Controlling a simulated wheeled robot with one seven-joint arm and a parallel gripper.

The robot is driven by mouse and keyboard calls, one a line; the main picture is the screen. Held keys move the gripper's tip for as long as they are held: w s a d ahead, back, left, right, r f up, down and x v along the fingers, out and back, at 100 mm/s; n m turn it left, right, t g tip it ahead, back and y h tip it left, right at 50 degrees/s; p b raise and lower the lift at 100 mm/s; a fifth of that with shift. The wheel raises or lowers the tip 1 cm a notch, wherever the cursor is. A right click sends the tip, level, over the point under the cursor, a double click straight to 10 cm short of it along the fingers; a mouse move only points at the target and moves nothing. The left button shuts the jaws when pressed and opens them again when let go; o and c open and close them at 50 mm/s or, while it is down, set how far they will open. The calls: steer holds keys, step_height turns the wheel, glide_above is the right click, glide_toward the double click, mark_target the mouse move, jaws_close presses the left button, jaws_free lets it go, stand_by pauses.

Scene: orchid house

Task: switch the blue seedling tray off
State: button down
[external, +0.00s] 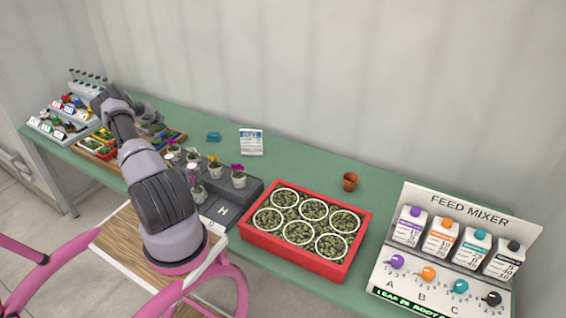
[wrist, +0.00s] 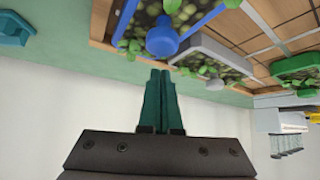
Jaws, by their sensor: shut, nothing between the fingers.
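In the wrist view the blue seedling tray (wrist: 203,18) is at the top, its blue rim around green seedlings. A round blue knob (wrist: 162,40) sits on its near edge. My gripper (wrist: 160,76) has its two dark green fingers together and empty. The fingertips appear just below the blue knob in the picture; I cannot tell whether they touch it. In the external view my arm reaches to the trays at the far left of the bench, and my fingers are hidden or too small to make out.
A grey tray (wrist: 222,58) and a green tray (wrist: 298,68) sit beside the blue one in a wooden frame (wrist: 270,17). A small blue dish (external: 213,137) lies on the green bench. Potted flowers, a red planter (external: 290,257) and a feed mixer panel (external: 452,215) stand to the right.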

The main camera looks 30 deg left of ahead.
steer(key=shift+s+d+f, duration=0.15)
steer(key=shift+s+d, duration=0.2)
steer(key=shift+s, duration=0.15)
steer(key=shift+s+d+f, duration=0.1)
steer(key=shift+s+d, duration=0.2)
steer(key=shift+s, duration=0.2)
steer(key=shift+s, duration=0.1)
steer(key=s, duration=1.8)
steer(key=shift+s, duration=0.25)
steer(key=shift+f, duration=0.1)
steer(key=w, duration=0.1)
steer(key=w+a, duration=0.1)
steer(key=w, duration=0.1)
steer(key=shift+w+a+r, duration=0.25)
steer(key=shift+a+r, duration=0.05)
steer(key=shift+r, duration=0.05)
steer(key=v, duration=1)
steer(key=shift+w+a, duration=0.1)
steer(key=shift+r, duration=0.1)
